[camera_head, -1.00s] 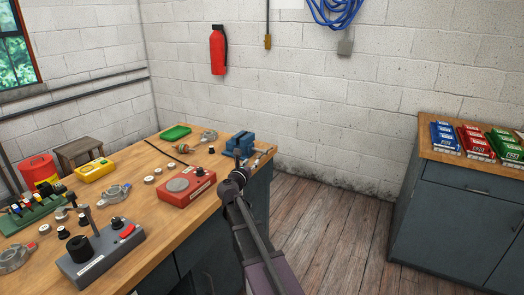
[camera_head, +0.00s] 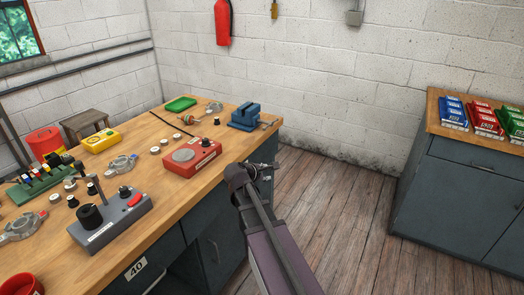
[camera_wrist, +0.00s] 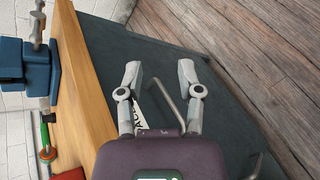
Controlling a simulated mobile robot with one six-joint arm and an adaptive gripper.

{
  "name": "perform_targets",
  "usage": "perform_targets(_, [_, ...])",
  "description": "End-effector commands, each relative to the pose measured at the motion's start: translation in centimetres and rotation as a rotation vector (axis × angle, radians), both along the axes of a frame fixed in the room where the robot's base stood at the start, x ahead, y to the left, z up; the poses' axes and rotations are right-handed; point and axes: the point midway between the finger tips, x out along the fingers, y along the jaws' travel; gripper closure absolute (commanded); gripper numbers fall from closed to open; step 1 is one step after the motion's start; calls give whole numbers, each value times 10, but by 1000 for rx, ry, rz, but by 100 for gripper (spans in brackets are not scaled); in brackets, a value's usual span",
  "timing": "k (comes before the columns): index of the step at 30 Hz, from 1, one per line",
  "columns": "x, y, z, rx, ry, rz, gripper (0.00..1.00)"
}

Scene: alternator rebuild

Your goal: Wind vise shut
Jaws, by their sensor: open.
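The blue vise (camera_head: 244,117) stands on the far right corner of the wooden bench. Its grey screw and handle (camera_head: 269,123) stick out at the right, by the bench edge. In the wrist view the vise (camera_wrist: 37,72) is at the left edge, partly cut off, with its grey handle (camera_wrist: 37,25) above it. The jaw gap cannot be made out. My gripper (camera_wrist: 158,75) is open and empty, its two fingers apart over the bench's dark front. In the head view it (camera_head: 266,167) is just off the bench edge, below and right of the vise, not touching it.
The wooden bench (camera_head: 150,195) carries a red device (camera_head: 193,158), a grey control box (camera_head: 110,218) and several small parts left of the vise. A drawer handle (camera_wrist: 196,102) is near my fingers. Floor (camera_head: 335,205) is free between bench and right cabinet (camera_head: 455,195).

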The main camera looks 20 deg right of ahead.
Motion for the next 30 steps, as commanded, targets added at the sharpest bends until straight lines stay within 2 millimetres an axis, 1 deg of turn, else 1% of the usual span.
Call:
perform_targets(1, [-17, 7, -11, 99, -29, -64, 53])
perform_targets(5, [-51, 27, -37, 352, -93, -253, 53])
perform_targets(9, [-89, 55, -61, 601, -130, -476, 53])
perform_targets(13, [-123, 85, -77, 801, -134, -694, 53])
perform_targets(18, [-159, 121, -87, 980, -106, -941, 53])
perform_targets(21, [-173, 136, -89, 1042, -85, -1044, 53])
perform_targets(24, [-182, 145, -90, 1075, -70, -1107, 53])
perform_targets(30, [-186, 150, -90, 1091, -61, -1144, 53])
